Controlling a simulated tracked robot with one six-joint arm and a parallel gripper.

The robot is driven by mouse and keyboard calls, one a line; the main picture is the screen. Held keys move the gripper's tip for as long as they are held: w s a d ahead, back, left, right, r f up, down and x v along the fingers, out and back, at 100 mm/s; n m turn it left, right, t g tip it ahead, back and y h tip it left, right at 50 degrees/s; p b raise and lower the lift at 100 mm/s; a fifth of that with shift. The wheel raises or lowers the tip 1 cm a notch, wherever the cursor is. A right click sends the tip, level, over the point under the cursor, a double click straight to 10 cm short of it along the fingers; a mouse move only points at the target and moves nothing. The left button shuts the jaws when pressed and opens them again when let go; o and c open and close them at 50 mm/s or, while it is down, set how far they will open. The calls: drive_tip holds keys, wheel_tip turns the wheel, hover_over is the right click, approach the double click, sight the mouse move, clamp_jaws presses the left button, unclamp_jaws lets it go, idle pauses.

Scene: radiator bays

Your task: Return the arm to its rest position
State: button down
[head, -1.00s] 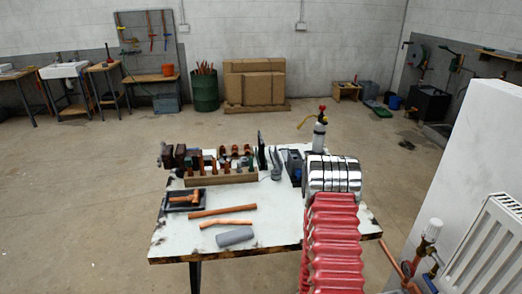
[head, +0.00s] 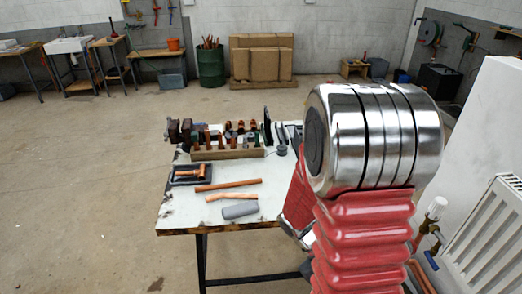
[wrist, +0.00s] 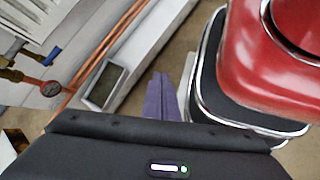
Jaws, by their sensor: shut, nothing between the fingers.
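My gripper (wrist: 163,84) shows in the wrist view as two narrow purple-grey fingers, closed together with nothing between them, above its dark housing. The fingers point toward the floor and the radiator side and touch nothing that I can see. In the head view my arm's red ribbed sleeve and large chrome joint fill the right middle, and the gripper itself cannot be made out there. Red and chrome parts of my own body stand close to the right of the fingers in the wrist view.
The workbench (head: 178,212) holds a wooden rack (head: 228,154), a copper pipe (head: 228,185) and a grey cylinder (head: 240,211). A white radiator (head: 492,240) with a valve (head: 436,208) stands at right. Copper pipes (wrist: 112,50) cross the wrist view. Open floor (head: 90,190) lies left.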

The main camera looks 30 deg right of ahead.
drive_tip(key=w+a+r+m+t+y, duration=0.25)
drive_tip(key=w+a+r+t, duration=0.45)
drive_tip(key=w+a+r, duration=0.4)
drive_tip(key=a+r+n+t+y, duration=0.1)
drive_tip(key=a+r+t, duration=0.5)
drive_tip(key=a+r, duration=0.4)
drive_tip(key=v, duration=0.2)
drive_tip(key=shift+r, duration=0.35)
drive_tip(key=shift+w+n+y, duration=0.1)
drive_tip(key=shift+n+y, duration=0.15)
drive_tip(key=shift+d, duration=0.1)
